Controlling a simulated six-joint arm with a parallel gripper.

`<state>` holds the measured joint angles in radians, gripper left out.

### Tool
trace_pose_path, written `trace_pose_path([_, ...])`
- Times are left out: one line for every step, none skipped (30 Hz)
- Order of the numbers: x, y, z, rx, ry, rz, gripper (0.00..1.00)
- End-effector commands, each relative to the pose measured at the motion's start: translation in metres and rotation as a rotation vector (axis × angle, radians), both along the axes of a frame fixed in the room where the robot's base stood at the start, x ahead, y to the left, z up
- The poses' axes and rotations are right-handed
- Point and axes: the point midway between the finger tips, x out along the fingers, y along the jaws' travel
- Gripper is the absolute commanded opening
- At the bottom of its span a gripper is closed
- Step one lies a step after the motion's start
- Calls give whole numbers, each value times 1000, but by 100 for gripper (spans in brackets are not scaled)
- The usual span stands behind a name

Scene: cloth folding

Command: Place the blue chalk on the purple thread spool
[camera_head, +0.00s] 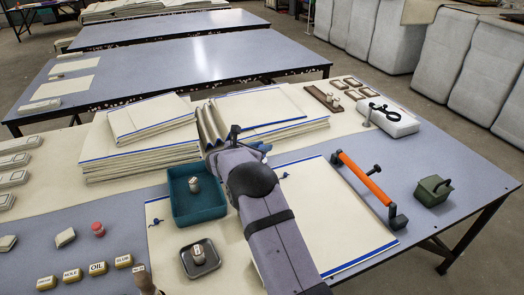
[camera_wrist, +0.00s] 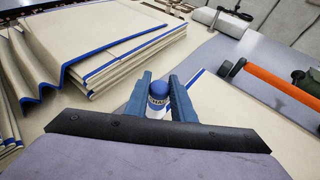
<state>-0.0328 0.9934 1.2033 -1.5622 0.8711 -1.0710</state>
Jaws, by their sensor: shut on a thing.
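My gripper (camera_wrist: 160,84) is shut on the blue chalk (camera_wrist: 158,98), a short blue cylinder with a pale lettered band, upright between the two blue fingers in the wrist view. In the head view my gripper (camera_head: 260,147) is at the far end of my arm, in front of the stacked folded cloths; the chalk is too small or hidden there to make out. I cannot make out a purple thread spool in either view; my arm covers part of the table.
A teal tray (camera_head: 178,211) with a small labelled piece and a dark dish (camera_head: 186,264) stand left of my arm. Cloth stacks (camera_head: 140,160) lie behind. An orange-handled bar (camera_head: 366,179) and a green box (camera_head: 432,191) are at right. A flat cloth (camera_head: 345,225) lies between.

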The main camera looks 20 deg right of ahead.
Motion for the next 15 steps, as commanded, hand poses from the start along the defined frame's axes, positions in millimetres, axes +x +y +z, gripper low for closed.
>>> trace_pose_path([0,0,-7,-1,1,1,0])
trace_pose_path([0,0,-10,-1,1,1,0])
trace_pose_path([0,0,-13,-1,1,0,0])
trace_pose_path([0,0,-14,-1,-1,0,0])
trace_pose_path([0,0,-15,0,-1,0,0])
trace_pose_path([0,0,-16,1,-2,0,0])
trace_pose_path([0,0,-16,1,-2,0,0])
trace_pose_path([0,0,-16,1,-2,0,0])
trace_pose_path([0,0,-15,1,-2,0,0])
trace_pose_path([0,0,-15,1,-2,0,0])
trace_pose_path([0,0,-15,1,-2,0,0])
trace_pose_path([0,0,-16,1,-2,0,0])
trace_pose_path([0,0,-16,1,-2,0,0])
trace_pose_path([0,0,-17,1,-2,0,0])
trace_pose_path([0,0,-18,1,-2,0,0])
